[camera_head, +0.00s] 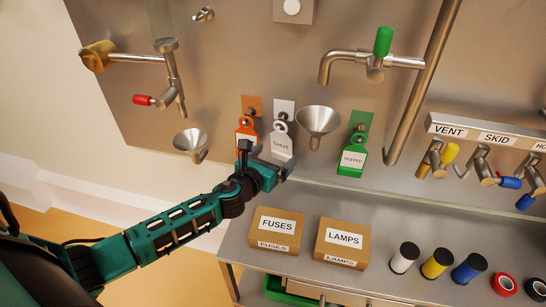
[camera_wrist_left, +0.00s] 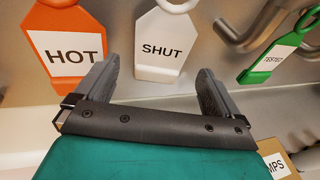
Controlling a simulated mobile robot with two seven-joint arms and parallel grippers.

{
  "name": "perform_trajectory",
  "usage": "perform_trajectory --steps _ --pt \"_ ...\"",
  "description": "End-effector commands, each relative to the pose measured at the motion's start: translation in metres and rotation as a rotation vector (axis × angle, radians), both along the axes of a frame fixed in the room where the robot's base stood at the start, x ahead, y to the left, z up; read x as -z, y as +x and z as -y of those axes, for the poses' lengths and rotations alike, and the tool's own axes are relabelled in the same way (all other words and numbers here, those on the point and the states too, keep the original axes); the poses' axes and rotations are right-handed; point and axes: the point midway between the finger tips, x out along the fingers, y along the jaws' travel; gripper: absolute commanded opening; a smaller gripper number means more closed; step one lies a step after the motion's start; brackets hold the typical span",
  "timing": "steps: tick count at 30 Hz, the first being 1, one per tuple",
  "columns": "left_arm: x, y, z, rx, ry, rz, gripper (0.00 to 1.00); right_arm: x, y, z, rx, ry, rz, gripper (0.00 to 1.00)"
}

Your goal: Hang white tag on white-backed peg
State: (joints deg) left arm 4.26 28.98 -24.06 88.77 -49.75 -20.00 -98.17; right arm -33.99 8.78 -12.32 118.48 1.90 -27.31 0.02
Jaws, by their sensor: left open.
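The white tag (camera_head: 281,144) reads SHUT in the left wrist view (camera_wrist_left: 163,47). It hangs upright at the peg with the white backing plate (camera_head: 284,106); its top ring sits around that peg. My left gripper (camera_head: 274,167) is open, just below and in front of the tag. In the left wrist view its two fingers (camera_wrist_left: 155,82) stand on either side of the tag's lower end, with clear gaps and nothing held. The peg itself is mostly out of the left wrist view. My right gripper is not in view.
An orange HOT tag (camera_head: 245,142) hangs close on the left and a green TESTED tag (camera_head: 352,160) on the right. A steel funnel (camera_head: 318,121) juts out between the white and green tags. FUSES (camera_head: 277,231) and LAMPS (camera_head: 341,244) boxes stand on the bench below.

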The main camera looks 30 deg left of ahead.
Motion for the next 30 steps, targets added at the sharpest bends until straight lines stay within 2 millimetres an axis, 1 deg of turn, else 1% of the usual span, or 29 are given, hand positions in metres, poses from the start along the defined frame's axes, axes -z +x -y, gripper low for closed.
perform_trajectory --steps 7,11,14,24,27,30 --pt "0.000 -0.001 0.000 0.000 0.000 -0.001 0.97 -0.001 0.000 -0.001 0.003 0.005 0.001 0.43" --pt "-0.002 -0.011 0.000 0.000 0.001 -0.002 0.97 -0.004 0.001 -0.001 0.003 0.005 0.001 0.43" --pt "-0.006 -0.026 0.000 0.002 0.000 -0.003 0.97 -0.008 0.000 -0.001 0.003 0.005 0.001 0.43" --pt "-0.019 -0.091 -0.001 0.000 0.001 -0.003 0.97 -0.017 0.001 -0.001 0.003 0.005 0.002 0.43" --pt "-0.022 -0.106 -0.001 0.001 0.000 -0.003 0.97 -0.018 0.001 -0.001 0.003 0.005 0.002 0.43" --pt "-0.024 -0.116 -0.001 0.000 0.000 -0.003 0.97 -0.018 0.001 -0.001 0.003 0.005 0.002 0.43"
